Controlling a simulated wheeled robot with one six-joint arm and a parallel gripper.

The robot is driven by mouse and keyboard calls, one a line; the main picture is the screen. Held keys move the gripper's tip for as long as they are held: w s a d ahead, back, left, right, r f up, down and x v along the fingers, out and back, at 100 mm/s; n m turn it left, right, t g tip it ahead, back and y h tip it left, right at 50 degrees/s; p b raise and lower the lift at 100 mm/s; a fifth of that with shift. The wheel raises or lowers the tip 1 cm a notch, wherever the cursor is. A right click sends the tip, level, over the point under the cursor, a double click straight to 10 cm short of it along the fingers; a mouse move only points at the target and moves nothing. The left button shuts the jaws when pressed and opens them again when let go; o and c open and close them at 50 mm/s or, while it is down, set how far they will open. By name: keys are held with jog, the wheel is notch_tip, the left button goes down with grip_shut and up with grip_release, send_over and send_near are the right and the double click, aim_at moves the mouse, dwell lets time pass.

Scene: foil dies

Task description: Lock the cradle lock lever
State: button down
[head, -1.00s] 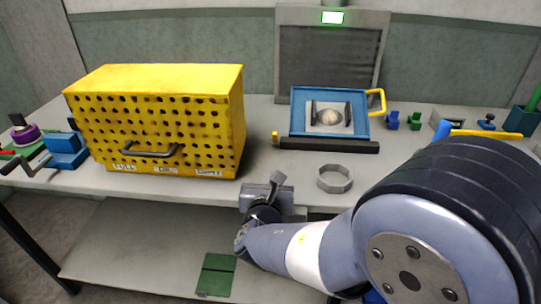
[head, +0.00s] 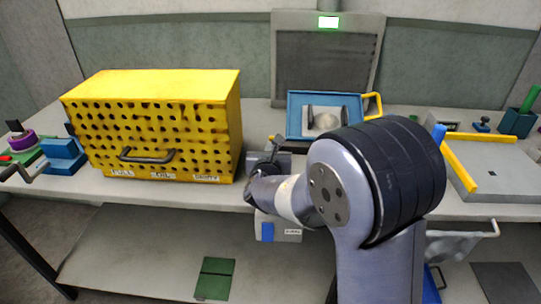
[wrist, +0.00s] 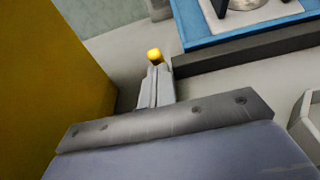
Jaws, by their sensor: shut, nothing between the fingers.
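The blue cradle tray (head: 296,103) stands at the back of the bench, with a pale dome (head: 326,121) between dark uprights and a yellow handle (head: 374,103) on its right. In the wrist view, a small yellow knob (wrist: 154,55) shows by the left end of the dark bar (wrist: 235,48) along the tray's front. It looks like the lock lever's end; the rest of the lever is hidden. My gripper (wrist: 160,70) is shut and empty, its tips right at the knob. I cannot tell whether they touch it. My arm covers part of the bar in the head view.
A yellow perforated box (head: 155,125) with a dark handle stands close on the left of my gripper. A pale ring (wrist: 306,118) lies at the right in the wrist view. A plate with yellow bars (head: 500,172) is at the far right.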

dwell(0.3)
jog(key=r+g+p, duration=0.1)
jog(key=p, duration=0.2)
jog(key=shift+w+r, duration=0.2)
jog(key=w+r+g+p, duration=0.1)
jog(key=p, duration=0.4)
jog(key=shift+g, duration=0.3)
jog(key=shift+w+g+p, duration=0.1)
jog(key=shift+g+p, duration=0.2)
jog(key=shift+p, duration=0.65)
jog(key=shift+f, duration=0.25)
